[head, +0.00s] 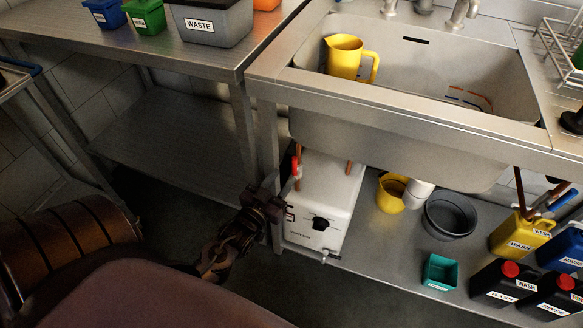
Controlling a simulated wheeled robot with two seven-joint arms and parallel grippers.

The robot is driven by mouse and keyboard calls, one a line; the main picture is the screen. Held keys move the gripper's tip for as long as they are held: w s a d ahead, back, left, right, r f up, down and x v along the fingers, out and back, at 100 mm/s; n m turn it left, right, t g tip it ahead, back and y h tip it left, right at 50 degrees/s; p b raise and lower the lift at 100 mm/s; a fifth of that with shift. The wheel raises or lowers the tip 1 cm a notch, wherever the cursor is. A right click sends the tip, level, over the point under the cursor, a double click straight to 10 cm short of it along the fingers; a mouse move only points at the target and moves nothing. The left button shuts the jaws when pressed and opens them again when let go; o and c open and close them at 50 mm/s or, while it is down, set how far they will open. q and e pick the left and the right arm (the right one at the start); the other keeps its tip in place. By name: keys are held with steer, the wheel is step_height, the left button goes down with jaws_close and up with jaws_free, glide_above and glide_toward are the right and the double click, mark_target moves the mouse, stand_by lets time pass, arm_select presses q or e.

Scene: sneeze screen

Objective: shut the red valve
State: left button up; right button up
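The red valve (296,168) is a small red handle on a copper pipe at the upper left of a white box (325,205) under the sink. My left gripper (282,209) is below and slightly left of the red valve, close to the box's left front edge. A gap shows between gripper and valve. The fingers are dark and small in this view, so whether they are open or shut is unclear. I cannot make out the valve handle's exact angle. My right gripper is not in view.
The sink (400,115) overhangs the box, and a table leg (268,165) stands beside my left gripper. A yellow jug (391,192), a grey bowl (450,215) and a teal tub (440,272) stand on the lower shelf. Labelled canisters (522,235) crowd its right end.

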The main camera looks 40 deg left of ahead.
mark_target(293, 165)
arm_select(q)
steer(key=w, duration=0.6)
steer(key=shift+a+b, duration=0.25)
steer(key=shift+b, duration=0.1)
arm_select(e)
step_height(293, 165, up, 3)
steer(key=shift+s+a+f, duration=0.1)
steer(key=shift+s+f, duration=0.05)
arm_select(q)
jaws_close()
